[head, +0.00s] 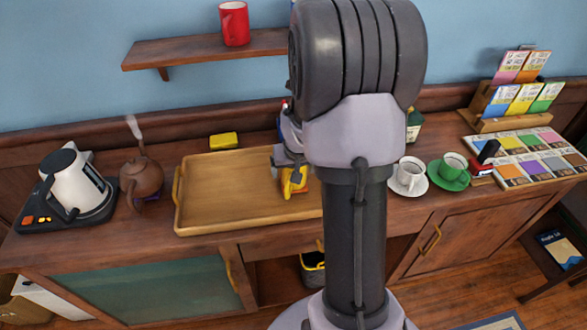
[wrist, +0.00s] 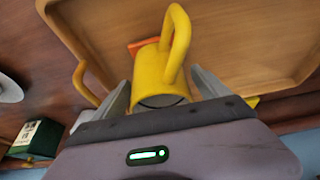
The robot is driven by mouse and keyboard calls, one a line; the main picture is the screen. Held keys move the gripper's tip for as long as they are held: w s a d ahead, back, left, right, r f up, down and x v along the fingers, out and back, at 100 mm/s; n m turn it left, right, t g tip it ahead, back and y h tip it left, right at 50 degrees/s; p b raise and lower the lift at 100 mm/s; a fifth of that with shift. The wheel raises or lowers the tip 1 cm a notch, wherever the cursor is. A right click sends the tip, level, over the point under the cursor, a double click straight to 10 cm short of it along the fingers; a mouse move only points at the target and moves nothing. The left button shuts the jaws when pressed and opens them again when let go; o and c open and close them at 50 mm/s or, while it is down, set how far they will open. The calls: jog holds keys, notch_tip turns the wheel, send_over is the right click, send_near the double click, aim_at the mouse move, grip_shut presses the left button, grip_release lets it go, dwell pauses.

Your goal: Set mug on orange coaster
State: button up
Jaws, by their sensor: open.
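A yellow mug (wrist: 152,72) stands between the two fingers of my gripper (wrist: 160,78) in the wrist view, its handle towards the far side. The jaws are open, one finger on each side of the mug. The orange coaster (wrist: 141,45) shows as a small patch at the mug's base; the mug hides most of it, and I cannot tell if the mug fully rests on it. In the head view the yellow mug (head: 291,184) is at the right part of the wooden tray, below my gripper (head: 287,160), partly hidden by my arm.
The tray (head: 215,190) is clear on its left. A teapot (head: 142,178) and kettle (head: 78,185) stand left of it. A white cup (head: 410,174), a green cup (head: 453,165) and card racks (head: 515,100) are to the right. A yellow sponge-like block (head: 223,140) lies behind the tray.

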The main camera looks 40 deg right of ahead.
jog(key=p+v, duration=0.4)
jog(key=v, duration=0.7)
jog(key=s+a+r+t+y, duration=0.1)
jog(key=a+r, duration=0.4)
jog(key=a, duration=0.2)
jog(key=s+a+r, duration=0.1)
jog(key=a+r, duration=0.3)
jog(key=a, duration=0.3)
jog(key=s+a+r+n+y, duration=0.1)
jog(key=s+a+r, duration=0.1)
jog(key=s+a, duration=0.4)
jog(key=s+a+r+n+y, duration=0.1)
jog(key=s+a+r+y, duration=0.1)
jog(key=s+a, duration=0.4)
jog(key=shift+a+r+t, duration=0.4)
jog(key=shift+a, duration=0.75)
